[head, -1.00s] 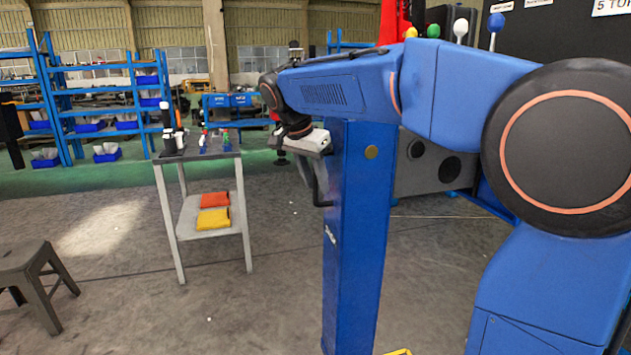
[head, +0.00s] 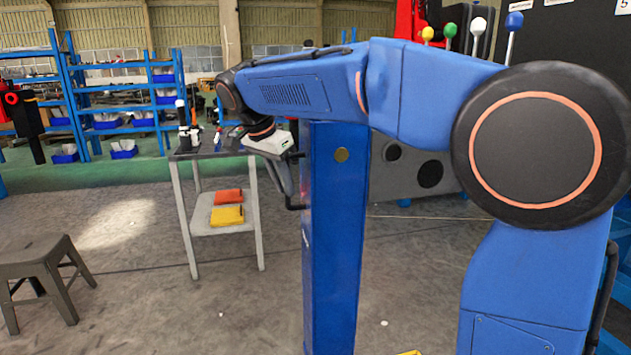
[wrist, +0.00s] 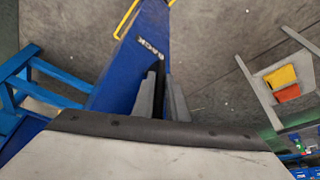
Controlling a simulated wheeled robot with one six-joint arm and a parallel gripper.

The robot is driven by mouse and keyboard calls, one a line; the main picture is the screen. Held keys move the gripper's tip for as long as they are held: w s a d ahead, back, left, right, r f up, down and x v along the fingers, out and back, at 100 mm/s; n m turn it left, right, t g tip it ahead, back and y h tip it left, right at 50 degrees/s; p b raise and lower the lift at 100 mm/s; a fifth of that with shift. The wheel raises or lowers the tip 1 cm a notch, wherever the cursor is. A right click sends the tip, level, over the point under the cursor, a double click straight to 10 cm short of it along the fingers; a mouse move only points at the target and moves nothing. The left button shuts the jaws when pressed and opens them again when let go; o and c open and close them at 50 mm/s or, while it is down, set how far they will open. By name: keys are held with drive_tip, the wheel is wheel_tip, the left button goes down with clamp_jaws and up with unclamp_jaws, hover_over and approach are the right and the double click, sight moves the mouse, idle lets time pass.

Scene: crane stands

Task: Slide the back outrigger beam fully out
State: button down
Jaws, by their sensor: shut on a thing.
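My arm hides the beam's upper end. How far the beam is out cannot be told.
A grey side table (head: 210,152) with bottles and orange and yellow cloths stands left of the beam. A dark stool (head: 40,265) is at the lower left. Blue shelves (head: 115,90) stand behind. Coloured lever knobs (head: 478,28) rise at the upper right. Floor between stool and beam is clear.

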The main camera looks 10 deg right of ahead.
drive_tip(key=a, duration=1.4)
drive_tip(key=shift+w+a, duration=0.4)
drive_tip(key=c, duration=1.8)
unclamp_jaws()
drive_tip(key=shift+o, duration=0.2)
drive_tip(key=v, duration=1.7)
drive_tip(key=shift+s+a, duration=0.15)
drive_tip(key=shift+a, duration=0.05)
